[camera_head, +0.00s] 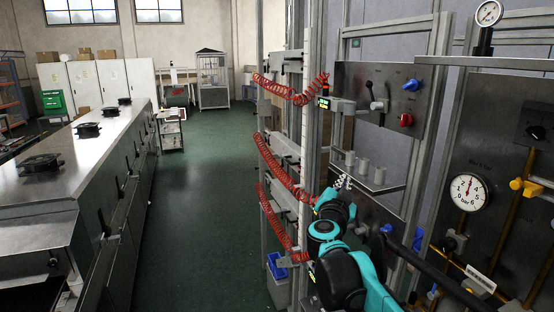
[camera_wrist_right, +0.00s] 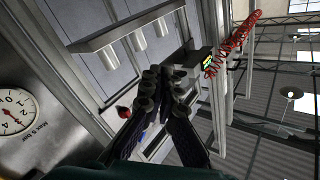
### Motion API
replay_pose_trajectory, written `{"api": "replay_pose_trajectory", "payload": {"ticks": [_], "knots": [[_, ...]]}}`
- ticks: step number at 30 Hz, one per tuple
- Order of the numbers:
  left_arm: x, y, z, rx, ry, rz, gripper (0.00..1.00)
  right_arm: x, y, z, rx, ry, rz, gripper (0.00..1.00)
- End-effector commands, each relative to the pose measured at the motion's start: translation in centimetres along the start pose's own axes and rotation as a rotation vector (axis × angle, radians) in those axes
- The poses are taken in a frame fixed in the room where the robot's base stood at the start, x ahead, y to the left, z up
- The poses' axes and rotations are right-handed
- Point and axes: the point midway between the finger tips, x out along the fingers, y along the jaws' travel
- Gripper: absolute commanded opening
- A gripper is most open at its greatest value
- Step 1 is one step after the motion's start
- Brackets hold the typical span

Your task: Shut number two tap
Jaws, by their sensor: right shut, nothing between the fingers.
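Several tap handles show on the right in the head view: a blue tap (camera_head: 411,85) on the steel panel, a yellow tap (camera_head: 532,188) by the gauge, and low blue handles (camera_head: 386,228). I cannot read a number on any of them, so I cannot tell which is number two. My right gripper (camera_head: 342,182) is shut and empty in front of the panel frame, left of the taps and apart from them. In the wrist view its fingers (camera_wrist_right: 165,92) meet, with a red knob (camera_wrist_right: 123,112) beyond them, partly hidden. My left gripper is not in view.
A pressure gauge (camera_head: 468,191) and a red knob (camera_head: 406,119) sit on the panels. Red coiled hoses (camera_head: 281,167) hang on the upright frame just left of my right arm. A long steel dryer (camera_head: 75,165) stands at left. The green floor (camera_head: 200,200) between is clear.

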Motion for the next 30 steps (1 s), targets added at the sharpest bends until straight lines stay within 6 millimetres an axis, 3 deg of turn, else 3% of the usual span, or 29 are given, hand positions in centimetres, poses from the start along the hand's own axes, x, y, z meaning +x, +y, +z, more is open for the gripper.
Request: {"api": "replay_pose_trajectory", "payload": {"ticks": [1, 4, 8, 12, 18, 21, 24, 27, 30], "knots": [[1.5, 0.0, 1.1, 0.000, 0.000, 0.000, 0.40, -2.2, 0.0, 0.9, -0.029, -0.019, -0.112, 0.00], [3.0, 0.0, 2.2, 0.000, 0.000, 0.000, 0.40, -7.5, -0.4, 4.0, -0.117, -0.131, -0.326, 0.00], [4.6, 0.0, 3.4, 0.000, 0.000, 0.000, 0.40, -14.8, 2.7, 10.8, -0.253, -0.356, -0.466, 0.00], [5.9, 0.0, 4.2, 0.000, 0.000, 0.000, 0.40, -21.1, 8.9, 17.5, -0.381, -0.589, -0.467, 0.00], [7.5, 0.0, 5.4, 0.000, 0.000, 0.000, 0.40, -28.8, 20.2, 24.8, -0.533, -0.871, -0.319, 0.00], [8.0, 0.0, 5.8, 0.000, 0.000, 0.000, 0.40, -31.6, 25.1, 26.8, -0.586, -0.967, -0.222, 0.00], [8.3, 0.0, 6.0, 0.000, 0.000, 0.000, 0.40, -33.5, 28.6, 27.9, -0.621, -1.028, -0.143, 0.00], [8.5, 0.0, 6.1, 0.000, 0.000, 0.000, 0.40, -34.6, 30.5, 28.3, -0.639, -1.060, -0.095, 0.00], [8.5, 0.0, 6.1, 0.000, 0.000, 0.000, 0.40, -35.0, 31.2, 28.4, -0.646, -1.071, -0.076, 0.00]]}}
